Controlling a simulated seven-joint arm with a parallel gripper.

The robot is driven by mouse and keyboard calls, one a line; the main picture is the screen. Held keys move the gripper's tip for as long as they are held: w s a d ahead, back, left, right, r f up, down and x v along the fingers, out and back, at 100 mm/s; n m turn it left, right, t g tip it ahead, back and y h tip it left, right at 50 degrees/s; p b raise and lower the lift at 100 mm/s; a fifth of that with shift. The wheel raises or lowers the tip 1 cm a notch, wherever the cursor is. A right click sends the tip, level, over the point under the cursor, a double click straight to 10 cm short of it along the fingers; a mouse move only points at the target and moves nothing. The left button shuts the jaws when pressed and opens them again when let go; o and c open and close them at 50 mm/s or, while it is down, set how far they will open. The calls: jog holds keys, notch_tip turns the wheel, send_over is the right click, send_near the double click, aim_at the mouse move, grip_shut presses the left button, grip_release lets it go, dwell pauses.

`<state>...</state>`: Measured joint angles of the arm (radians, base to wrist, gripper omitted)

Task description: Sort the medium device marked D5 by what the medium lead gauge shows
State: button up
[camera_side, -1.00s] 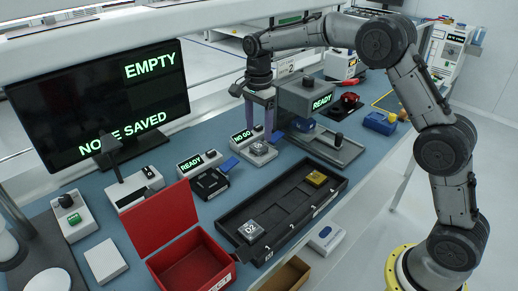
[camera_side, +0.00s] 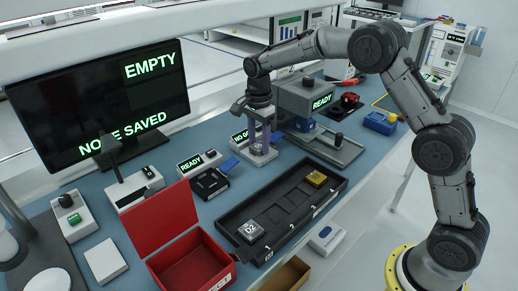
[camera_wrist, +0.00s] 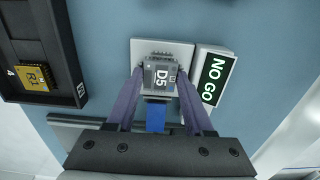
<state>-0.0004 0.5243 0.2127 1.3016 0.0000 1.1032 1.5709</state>
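The D5 device (camera_wrist: 160,77) is a grey square part with leads, sitting on the pale plate of the lead gauge (camera_wrist: 177,48) in the wrist view. The gauge's display (camera_wrist: 215,78) reads NO GO, and the display also shows in the side view (camera_side: 240,136). My gripper (camera_wrist: 160,72) is open, with one purple finger on each side of D5. A narrow gap seems to remain beside the device. In the side view my gripper (camera_side: 263,155) is down at the gauge and its fingers largely hide D5.
A black tray (camera_side: 290,222) holds a grey device (camera_side: 250,230) and a gold device (camera_side: 316,178). An open red bin (camera_side: 190,262) stands front left. Other small stations with READY displays (camera_side: 190,162) stand close by. The monitor (camera_side: 100,100) reads EMPTY and NONE SAVED.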

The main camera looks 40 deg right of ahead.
aim_at(259, 146)
grip_shut()
jog(key=shift+r, duration=2.55)
